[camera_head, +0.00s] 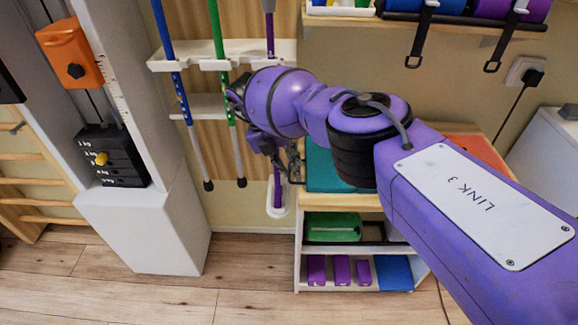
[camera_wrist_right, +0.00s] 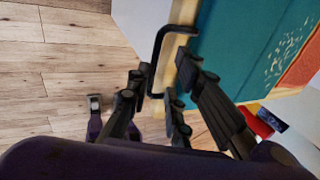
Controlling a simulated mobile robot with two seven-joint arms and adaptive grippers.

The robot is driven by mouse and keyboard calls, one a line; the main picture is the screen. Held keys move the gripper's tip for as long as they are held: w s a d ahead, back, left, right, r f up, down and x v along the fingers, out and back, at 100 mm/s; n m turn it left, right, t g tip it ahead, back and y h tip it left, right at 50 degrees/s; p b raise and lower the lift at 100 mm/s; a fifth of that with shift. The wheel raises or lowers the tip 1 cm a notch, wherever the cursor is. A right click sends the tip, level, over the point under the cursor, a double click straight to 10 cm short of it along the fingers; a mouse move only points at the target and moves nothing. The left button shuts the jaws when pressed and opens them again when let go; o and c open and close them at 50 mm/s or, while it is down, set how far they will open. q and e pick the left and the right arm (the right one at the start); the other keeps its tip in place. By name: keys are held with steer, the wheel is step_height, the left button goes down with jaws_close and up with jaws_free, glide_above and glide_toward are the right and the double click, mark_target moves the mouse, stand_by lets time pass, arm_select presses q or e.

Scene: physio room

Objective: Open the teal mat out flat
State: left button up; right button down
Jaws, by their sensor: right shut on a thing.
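The teal mat (camera_head: 322,168) lies on the wooden top of the low shelf unit, partly hidden behind my right arm. It also shows in the right wrist view (camera_wrist_right: 235,45), with a pale speckled patch on it. A black handle (camera_wrist_right: 157,60) stands out from its near edge. My right gripper (camera_head: 291,165) is at the mat's left edge in the head view. Its fingers (camera_wrist_right: 163,85) are around the black handle in the wrist view, shut on it; the exact contact is hard to see. My left gripper is in neither view.
An orange item (camera_head: 478,152) lies on the same top, right of the mat. Blue, green and purple poles hang in a white rack (camera_head: 235,55) behind my gripper. A weight column (camera_head: 145,225) stands left. The wooden floor (camera_head: 150,295) in front is clear.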

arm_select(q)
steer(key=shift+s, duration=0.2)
arm_select(e)
steer(key=shift+d+f, duration=0.15)
steer(key=shift+f, duration=0.15)
steer(key=c, duration=1.9)
jaws_free()
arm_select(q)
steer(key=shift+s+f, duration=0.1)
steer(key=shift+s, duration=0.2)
arm_select(e)
steer(key=shift+a+r, duration=0.2)
steer(key=shift+r, duration=0.1)
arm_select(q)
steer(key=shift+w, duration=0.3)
arm_select(e)
steer(key=v, duration=1.1)
steer(key=shift+r, duration=0.3)
steer(key=shift+d, duration=0.1)
